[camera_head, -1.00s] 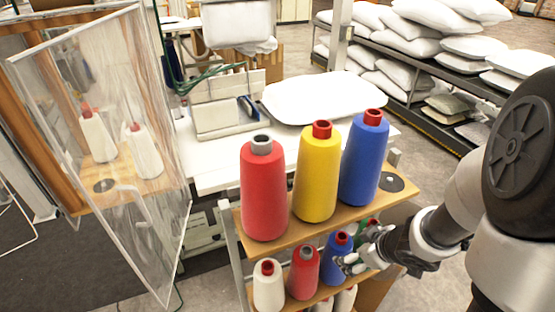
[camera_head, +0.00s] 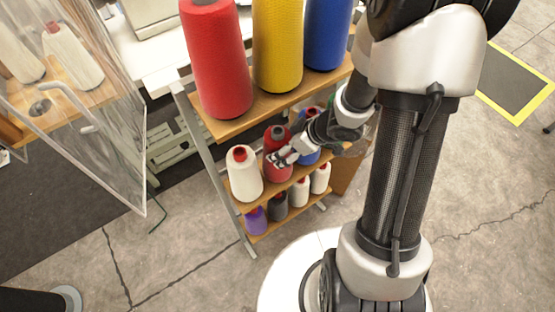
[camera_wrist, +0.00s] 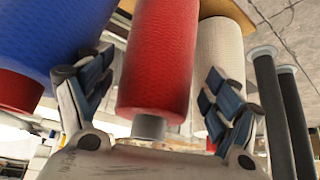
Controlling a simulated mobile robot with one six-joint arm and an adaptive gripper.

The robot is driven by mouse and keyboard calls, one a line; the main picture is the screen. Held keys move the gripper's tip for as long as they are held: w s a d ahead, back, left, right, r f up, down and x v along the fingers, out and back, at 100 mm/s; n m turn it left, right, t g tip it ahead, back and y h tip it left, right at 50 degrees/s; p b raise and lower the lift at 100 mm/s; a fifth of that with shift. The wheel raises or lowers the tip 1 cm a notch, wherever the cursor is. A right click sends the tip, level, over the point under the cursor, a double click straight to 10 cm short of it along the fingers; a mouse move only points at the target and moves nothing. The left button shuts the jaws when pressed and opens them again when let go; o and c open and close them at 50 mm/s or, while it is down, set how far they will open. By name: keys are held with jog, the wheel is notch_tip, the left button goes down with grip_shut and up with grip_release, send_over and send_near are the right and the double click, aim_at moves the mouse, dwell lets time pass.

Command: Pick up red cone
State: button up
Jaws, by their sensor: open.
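A small red cone with a grey tip stands on the middle shelf of the rack, and its body (camera_head: 278,172) is partly hidden by my gripper (camera_head: 284,158). In the wrist view the red cone (camera_wrist: 160,50) lies between my two spread fingers (camera_wrist: 160,72), its grey tip toward the palm. The fingers are open, with gaps showing on both sides of the cone. A blue cone (camera_wrist: 55,35) with a red tip is beside the left finger, and a white cone (camera_wrist: 222,45) is behind the right finger. A large red cone (camera_head: 215,65) stands on the top shelf.
A large yellow cone (camera_head: 278,45) and a large blue cone (camera_head: 327,35) share the top shelf (camera_head: 225,128), just above my gripper. A white cone (camera_head: 243,172) stands left on the middle shelf. Several cones fill the bottom shelf. A clear panel (camera_head: 110,110) stands at left.

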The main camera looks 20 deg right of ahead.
jog(key=b+x, duration=0.3)
jog(key=x, duration=0.2)
jog(key=shift+w+f+b, duration=0.1)
jog(key=shift+w+b, duration=0.05)
jog(key=shift+b, duration=0.25)
jog(key=shift+c, duration=0.6)
jog(key=c, duration=1.3)
jog(key=shift+o, duration=0.2)
